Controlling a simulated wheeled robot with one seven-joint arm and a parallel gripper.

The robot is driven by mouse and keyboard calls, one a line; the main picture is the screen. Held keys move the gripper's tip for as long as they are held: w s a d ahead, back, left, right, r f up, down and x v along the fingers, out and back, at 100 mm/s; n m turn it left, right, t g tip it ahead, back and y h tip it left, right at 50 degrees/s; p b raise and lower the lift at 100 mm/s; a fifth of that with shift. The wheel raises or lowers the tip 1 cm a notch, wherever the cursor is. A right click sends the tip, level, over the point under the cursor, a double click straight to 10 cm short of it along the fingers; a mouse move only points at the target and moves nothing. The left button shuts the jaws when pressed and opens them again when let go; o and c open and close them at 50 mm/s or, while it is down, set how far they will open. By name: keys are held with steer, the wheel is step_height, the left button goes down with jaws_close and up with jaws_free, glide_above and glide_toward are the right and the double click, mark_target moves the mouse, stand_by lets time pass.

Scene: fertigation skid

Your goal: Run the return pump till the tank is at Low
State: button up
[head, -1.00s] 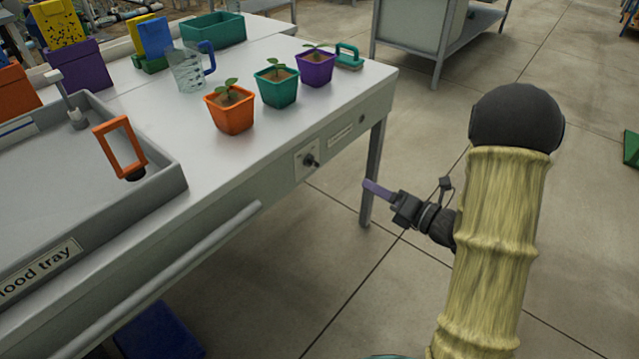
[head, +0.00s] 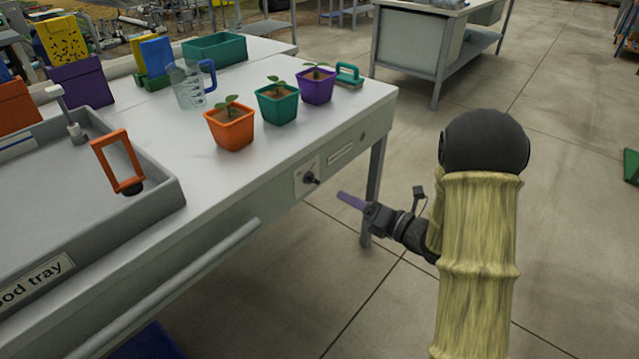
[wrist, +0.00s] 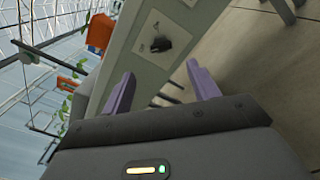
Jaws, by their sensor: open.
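A black rotary knob (head: 311,178) sits on a pale switch plate (head: 300,180) on the bench's front face, below the potted seedlings. In the wrist view the knob (wrist: 160,45) shows ahead, a little left of the gap between my fingers. My gripper (head: 350,201) has purple fingers, is open and empty, and stands apart from the knob, to its right in the head view. In the wrist view its two fingers (wrist: 161,84) are spread. The flood tray (head: 150,203) is at left with a label on its front. No tank level is readable.
Orange (head: 231,128), green (head: 278,102) and purple (head: 316,86) pots stand near the bench edge. A clear jug (head: 188,88) is behind them. A rail (head: 165,290) runs along the bench front. A bench leg (head: 375,185) stands near my gripper.

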mark_target(312, 180)
steer(key=b+x, duration=0.1)
steer(key=x, duration=1)
steer(key=shift+w+d, duration=0.1)
steer(key=shift+c, duration=0.2)
steer(key=c, duration=1)
